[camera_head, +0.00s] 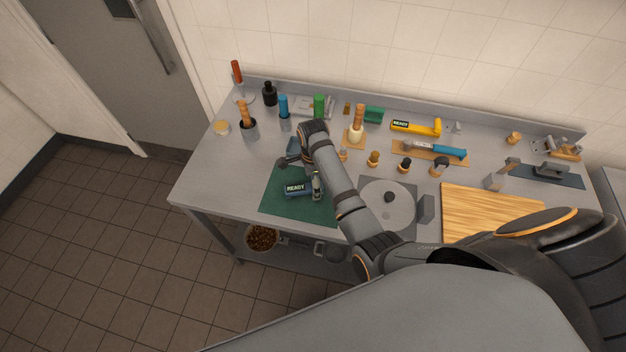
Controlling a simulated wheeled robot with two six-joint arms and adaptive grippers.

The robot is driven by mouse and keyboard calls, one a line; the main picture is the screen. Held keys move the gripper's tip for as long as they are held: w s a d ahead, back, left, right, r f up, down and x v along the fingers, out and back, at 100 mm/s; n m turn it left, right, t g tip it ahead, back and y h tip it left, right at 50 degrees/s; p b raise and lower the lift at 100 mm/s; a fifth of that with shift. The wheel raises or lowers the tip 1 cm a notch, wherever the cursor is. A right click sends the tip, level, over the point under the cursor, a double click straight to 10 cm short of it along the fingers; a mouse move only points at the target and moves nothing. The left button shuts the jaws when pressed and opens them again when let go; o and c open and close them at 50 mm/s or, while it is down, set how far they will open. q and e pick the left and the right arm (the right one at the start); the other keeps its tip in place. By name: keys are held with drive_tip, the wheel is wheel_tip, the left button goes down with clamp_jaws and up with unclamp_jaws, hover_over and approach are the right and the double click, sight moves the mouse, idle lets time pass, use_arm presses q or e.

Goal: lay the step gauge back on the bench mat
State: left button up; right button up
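A green mat (282,205), likely the bench mat, lies at the front left of the steel bench. A dark teal device with a "READY" display (297,189) appears on it, beside a grey upright piece (317,187); I cannot tell whether they are joined. I cannot identify the step gauge with certainty. My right arm comes in from the lower right and reaches over the mat. My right gripper (290,156) appears near the mat's back edge, partly hidden by its wrist; its fingers are too small to read. My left gripper is not in view.
A grey disc (388,208) and a wooden board (488,212) lie right of the mat. Stepped grey blocks (497,178) stand behind the board. A yellow tool (412,127), a blue-handled tool (440,148) and several bottles line the back. Bare steel shows left of the mat.

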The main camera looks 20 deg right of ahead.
drive_tip(key=shift+r+p, duration=0.6)
drive_tip(key=shift+r, duration=3.9)
